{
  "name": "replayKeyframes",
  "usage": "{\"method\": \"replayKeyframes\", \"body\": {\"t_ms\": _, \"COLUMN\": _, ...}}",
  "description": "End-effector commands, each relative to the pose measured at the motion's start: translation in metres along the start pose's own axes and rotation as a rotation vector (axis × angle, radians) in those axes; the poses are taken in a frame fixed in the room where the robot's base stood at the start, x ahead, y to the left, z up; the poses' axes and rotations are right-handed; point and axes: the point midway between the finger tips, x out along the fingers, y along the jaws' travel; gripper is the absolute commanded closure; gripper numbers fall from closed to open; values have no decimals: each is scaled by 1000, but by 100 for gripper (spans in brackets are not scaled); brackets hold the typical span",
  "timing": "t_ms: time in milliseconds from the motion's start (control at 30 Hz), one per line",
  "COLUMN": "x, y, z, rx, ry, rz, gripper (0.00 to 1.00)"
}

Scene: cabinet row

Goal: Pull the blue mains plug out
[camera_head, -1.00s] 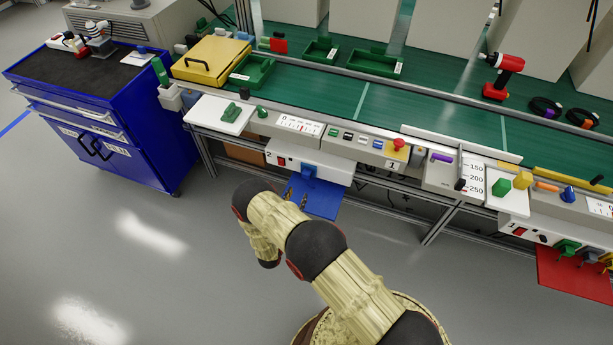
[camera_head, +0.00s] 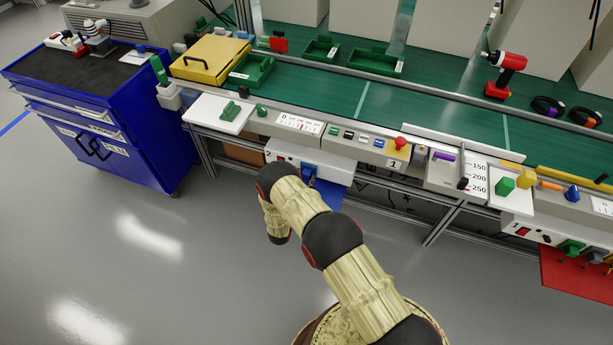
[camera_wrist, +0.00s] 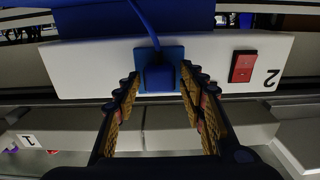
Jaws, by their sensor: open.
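The blue mains plug (camera_wrist: 159,78) sits in its blue socket (camera_wrist: 174,53) on a white outlet box (camera_wrist: 100,65) in the wrist view, with its blue cable running from it towards the top of the picture. My gripper (camera_wrist: 160,76) is open, with one ridged finger on each side of the plug. Whether either finger touches it I cannot tell. In the head view the plug (camera_head: 308,171) shows small beside my arm, above a blue panel (camera_head: 330,190); the gripper itself is hidden there.
A red switch (camera_wrist: 243,66) sits beside the socket, next to the number 2. The control panel (camera_head: 325,137) and the green workbench (camera_head: 335,90) are above the box. A blue cabinet (camera_head: 100,115) stands at the left; the floor in front is clear.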

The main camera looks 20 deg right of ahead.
Motion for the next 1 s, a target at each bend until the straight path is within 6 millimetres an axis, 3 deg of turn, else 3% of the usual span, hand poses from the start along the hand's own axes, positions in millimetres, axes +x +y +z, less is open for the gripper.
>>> {"method": "replayKeyframes", "body": {"t_ms": 267, "x": 1, "y": 0, "z": 0, "rx": 0, "ry": 0, "rz": 0, "gripper": 59}}
{"method": "replayKeyframes", "body": {"t_ms": 1000, "x": 1, "y": 0, "z": 0, "rx": 0, "ry": -1, "rz": 0, "gripper": 80}}
